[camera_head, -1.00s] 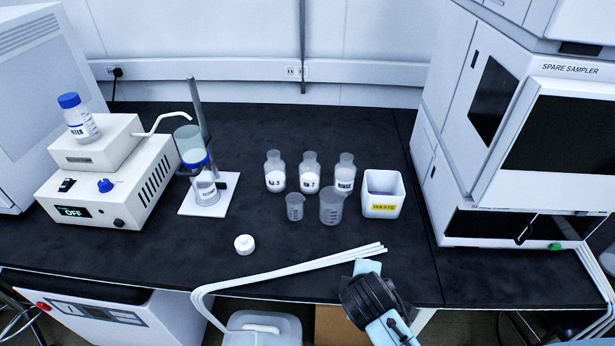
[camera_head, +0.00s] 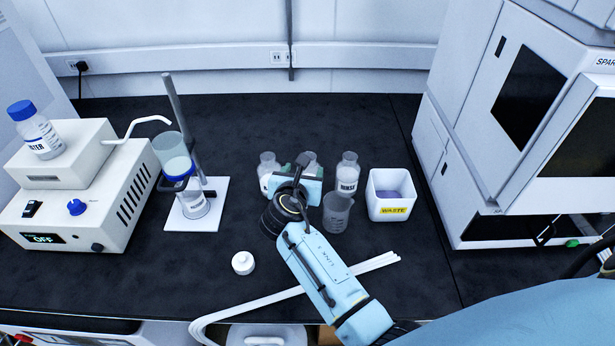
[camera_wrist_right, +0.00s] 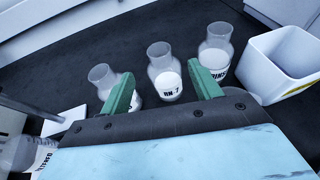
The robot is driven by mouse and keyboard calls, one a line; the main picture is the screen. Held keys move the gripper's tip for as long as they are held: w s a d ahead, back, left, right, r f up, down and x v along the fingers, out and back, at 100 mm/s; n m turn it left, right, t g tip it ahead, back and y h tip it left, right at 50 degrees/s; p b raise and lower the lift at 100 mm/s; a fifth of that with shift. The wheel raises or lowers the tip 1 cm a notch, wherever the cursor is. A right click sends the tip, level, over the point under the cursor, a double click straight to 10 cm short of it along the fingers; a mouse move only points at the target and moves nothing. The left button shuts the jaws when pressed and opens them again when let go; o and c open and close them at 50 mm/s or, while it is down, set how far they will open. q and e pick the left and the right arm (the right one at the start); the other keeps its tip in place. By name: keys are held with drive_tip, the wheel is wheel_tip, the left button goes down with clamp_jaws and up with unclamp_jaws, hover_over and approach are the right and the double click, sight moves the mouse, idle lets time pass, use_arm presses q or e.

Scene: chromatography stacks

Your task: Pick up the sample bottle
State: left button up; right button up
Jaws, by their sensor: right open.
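Three clear bottles with white contents stand in a row on the black bench. The left bottle (camera_head: 267,165) is partly behind my right gripper. The middle bottle (camera_wrist_right: 164,75), labelled "RN 7" in the wrist view, is mostly hidden in the head view. The right bottle (camera_head: 347,175) is labelled "RINSE". None is plainly labelled as the sample. My right gripper (camera_wrist_right: 163,80) is open and empty, with its green fingers pointing at the row. In the wrist view the middle bottle appears between the fingers, apart from them. My left gripper is out of view.
A beaker (camera_head: 338,213) stands in front of the bottles, close to my right gripper. A white waste bin (camera_head: 391,211) is to their right. A filter stand (camera_head: 196,217) and pump (camera_head: 92,205) are left. A white cap (camera_head: 243,263) and tubing (camera_head: 370,266) lie in front.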

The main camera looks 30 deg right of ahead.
sight(309, 174)
drive_tip(key=b+x, duration=0.2)
drive_tip(key=x, duration=0.7)
drive_tip(key=shift+w+f, duration=0.1)
drive_tip(key=shift+w, duration=0.1)
clamp_jaws()
